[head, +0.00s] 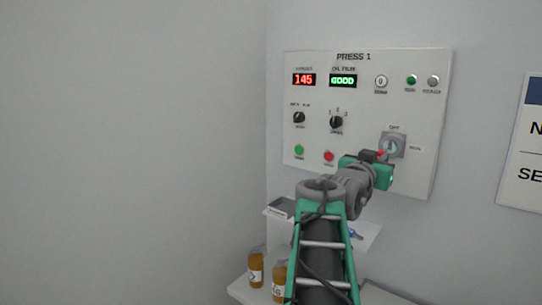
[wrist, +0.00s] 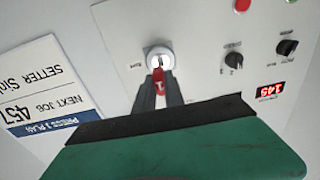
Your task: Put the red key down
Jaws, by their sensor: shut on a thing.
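My gripper (head: 374,157) is up at the PRESS 1 panel, in front of the key switch (head: 392,145) at its lower right. In the wrist view the two dark fingers (wrist: 160,90) are shut on the red key (wrist: 158,76). The key's far end meets the round silver face of the switch (wrist: 160,54). I cannot tell how deep it sits in the lock. In the head view only a small red bit of the key (head: 380,154) shows beside the fingers.
The panel (head: 360,80) has lit displays, knobs and buttons. Below it is a small white shelf (head: 368,236) with a blue item (head: 356,234), partly hidden by my arm. Amber jars (head: 256,268) stand on a lower ledge. A notice (head: 524,160) hangs to the right.

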